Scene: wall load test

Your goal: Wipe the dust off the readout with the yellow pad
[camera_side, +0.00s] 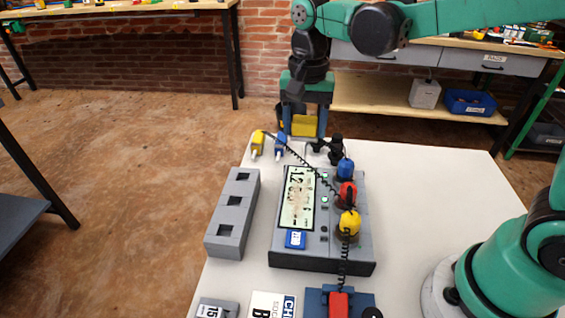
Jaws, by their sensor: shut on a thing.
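The readout (303,181) is a pale greenish display with dark digits on the grey device on the white table. A brownish dusty smear covers part of its middle and lower area. The yellow pad (304,126) is between the fingers of my gripper (305,122), at the far edge of the table. My gripper is shut on the pad, beyond the device and apart from the readout. The pad's underside is hidden, and I cannot tell its exact height above the table.
Blue (345,169), red (347,192) and yellow (349,222) plugs stand on the device, right of the readout. A coiled black cable (310,168) crosses its upper part. A blue card (295,239) lies below it. A grey block with square holes (230,222) stands left.

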